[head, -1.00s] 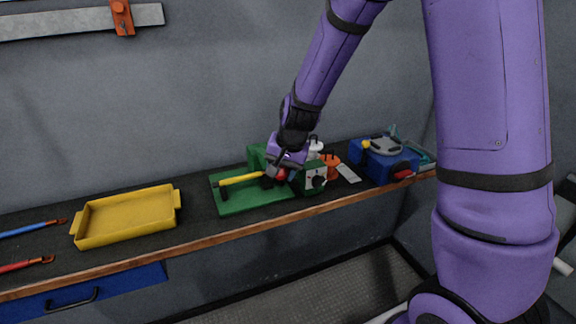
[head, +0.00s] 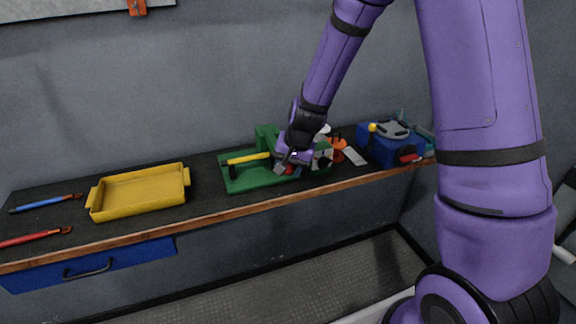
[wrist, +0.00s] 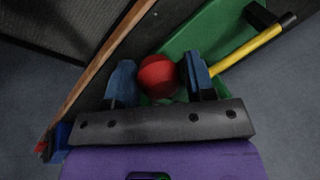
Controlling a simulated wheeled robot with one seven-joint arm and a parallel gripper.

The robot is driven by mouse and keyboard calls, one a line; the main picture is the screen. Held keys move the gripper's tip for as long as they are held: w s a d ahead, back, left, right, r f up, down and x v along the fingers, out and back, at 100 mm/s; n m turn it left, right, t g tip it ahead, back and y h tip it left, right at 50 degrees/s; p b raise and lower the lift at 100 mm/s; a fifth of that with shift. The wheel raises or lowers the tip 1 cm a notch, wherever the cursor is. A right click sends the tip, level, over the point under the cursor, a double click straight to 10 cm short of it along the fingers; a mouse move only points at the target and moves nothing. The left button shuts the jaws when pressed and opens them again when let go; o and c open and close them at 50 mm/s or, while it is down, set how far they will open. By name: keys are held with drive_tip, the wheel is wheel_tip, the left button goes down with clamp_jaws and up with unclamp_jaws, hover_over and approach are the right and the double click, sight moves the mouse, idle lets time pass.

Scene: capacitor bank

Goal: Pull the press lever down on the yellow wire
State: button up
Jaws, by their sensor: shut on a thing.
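A green press (head: 262,132) with a flat green base (head: 238,184) sits on the dark bench. The yellow wire (head: 248,158) lies across it, with a black end at its left. The wire also shows in the wrist view (wrist: 249,49), to the right of the fingers. My gripper (head: 289,165) is low over the press and is shut on the red ball knob (wrist: 157,76) of the press lever. The knob sits between the two blue fingers. The lever's shaft and the wire's right end are hidden by my gripper in the head view.
A yellow tray (head: 140,206) stands to the left, with blue-handled (head: 42,204) and red-handled (head: 30,240) tools beyond it. A blue device (head: 385,150) stands to the right, past orange and white pieces. The wooden bench edge (head: 215,213) runs along the front.

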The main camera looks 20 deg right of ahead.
drive_tip(key=o, duration=1)
drive_tip(key=shift+s+d+f, duration=0.2)
drive_tip(key=shift+d+f, duration=0.05)
drive_tip(key=shift+d, duration=0.25)
drive_tip(key=shift+o, duration=0.7)
drive_tip(key=shift+w, duration=0.25)
drive_tip(key=shift+a+r, duration=0.1)
drive_tip(key=shift+a, duration=0.1)
drive_tip(key=shift+r, duration=0.1)
drive_tip(key=shift+r, duration=0.25)
drive_tip(key=v, duration=1)
drive_tip(key=shift+d, duration=0.1)
